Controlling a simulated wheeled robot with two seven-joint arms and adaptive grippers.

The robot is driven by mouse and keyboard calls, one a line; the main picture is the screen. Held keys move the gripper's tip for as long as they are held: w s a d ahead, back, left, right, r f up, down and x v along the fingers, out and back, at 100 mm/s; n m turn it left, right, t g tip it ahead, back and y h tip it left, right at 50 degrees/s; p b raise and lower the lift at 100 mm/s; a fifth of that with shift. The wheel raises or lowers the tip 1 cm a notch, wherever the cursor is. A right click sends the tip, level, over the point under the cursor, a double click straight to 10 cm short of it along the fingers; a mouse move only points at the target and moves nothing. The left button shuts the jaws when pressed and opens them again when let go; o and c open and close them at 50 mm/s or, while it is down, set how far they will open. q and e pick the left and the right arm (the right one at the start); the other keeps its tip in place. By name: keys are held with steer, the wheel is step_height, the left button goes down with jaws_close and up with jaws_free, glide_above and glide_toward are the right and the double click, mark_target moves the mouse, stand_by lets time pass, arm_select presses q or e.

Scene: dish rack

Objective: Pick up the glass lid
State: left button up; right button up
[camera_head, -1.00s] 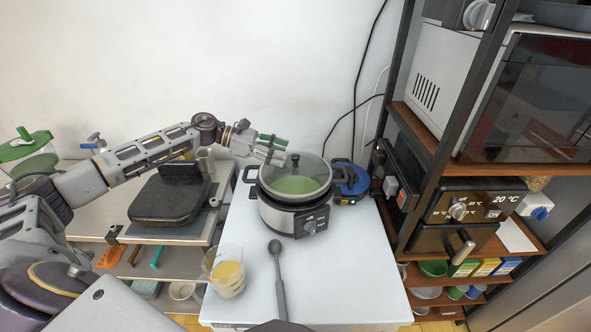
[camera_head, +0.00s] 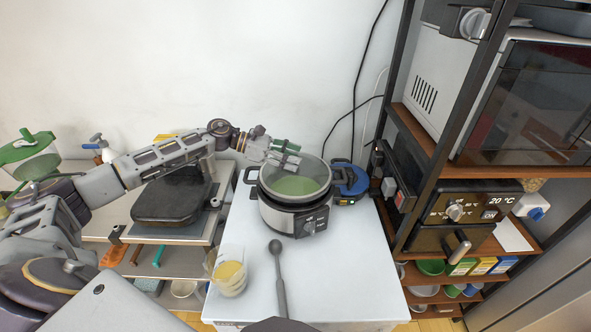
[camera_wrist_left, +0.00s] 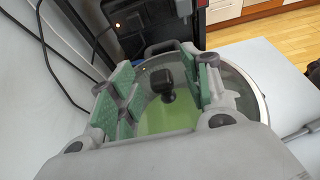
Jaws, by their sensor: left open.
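My right gripper is not in view.
A ladle (camera_head: 279,277) and a cup with yellow contents (camera_head: 230,277) are on the white table (camera_head: 360,285) in front of the pot. A blue round device (camera_head: 352,182) stands right of the pot. A shelf rack (camera_head: 430,165) rises at the right.

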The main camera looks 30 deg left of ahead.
arm_select(q)
steer(key=shift+w+d+f, duration=0.2)
steer(key=shift+w+d, duration=0.05)
steer(key=shift+d, duration=0.25)
steer(key=shift+d+f, duration=0.1)
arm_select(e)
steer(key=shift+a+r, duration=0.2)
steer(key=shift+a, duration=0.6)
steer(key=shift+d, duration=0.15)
arm_select(q)
steer(key=shift+c, duration=0.7)
jaws_close()
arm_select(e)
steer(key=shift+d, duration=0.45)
